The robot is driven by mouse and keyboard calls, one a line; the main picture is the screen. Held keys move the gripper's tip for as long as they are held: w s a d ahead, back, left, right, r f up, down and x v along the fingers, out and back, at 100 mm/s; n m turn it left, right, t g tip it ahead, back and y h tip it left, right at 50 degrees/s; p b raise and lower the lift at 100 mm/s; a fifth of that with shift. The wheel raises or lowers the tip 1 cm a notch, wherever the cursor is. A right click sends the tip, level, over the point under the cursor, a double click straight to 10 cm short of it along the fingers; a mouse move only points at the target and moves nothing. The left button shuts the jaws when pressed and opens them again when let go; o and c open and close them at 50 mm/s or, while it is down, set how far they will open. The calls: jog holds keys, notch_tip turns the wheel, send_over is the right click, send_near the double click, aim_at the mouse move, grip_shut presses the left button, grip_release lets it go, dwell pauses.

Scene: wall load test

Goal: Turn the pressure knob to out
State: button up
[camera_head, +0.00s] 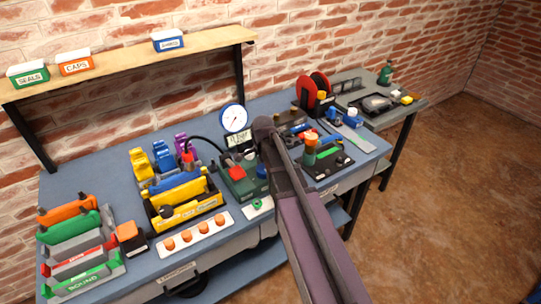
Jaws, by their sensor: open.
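A green box (238,185) stands on the blue bench in the middle, with a round white gauge (234,118) in a blue rim behind it. A small sign (239,140) sits below the gauge; its text is too small to read. A red part (231,161) and a blue knob-like part (262,171) are on the box. No pressure knob marking or out position is readable. My dark arm reaches from the lower right up past the right side of the box and hides what lies behind it. My gripper's fingers cannot be made out.
Yellow, blue and purple tools and a white strip (194,236) with orange knobs lie left of the box. Racks with orange, green and red handles stand far left. Bins sit on a wooden shelf (130,62).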

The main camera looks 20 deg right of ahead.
aim_at(264, 168)
jog(key=m, duration=0.6)
jog(key=shift+r+m+p, duration=0.35)
jog(key=shift+m, duration=0.05)
notch_tip(264, 168, up, 13)
jog(key=p, duration=1.3)
jog(key=s+n, duration=0.9)
jog(key=n, duration=0.3)
jog(key=shift+r+p, duration=0.3)
jog(key=shift+s+n, duration=0.1)
jog(key=shift+n, duration=0.3)
dwell(0.3)
jog(key=s+n, duration=0.7)
jog(key=n, duration=0.2)
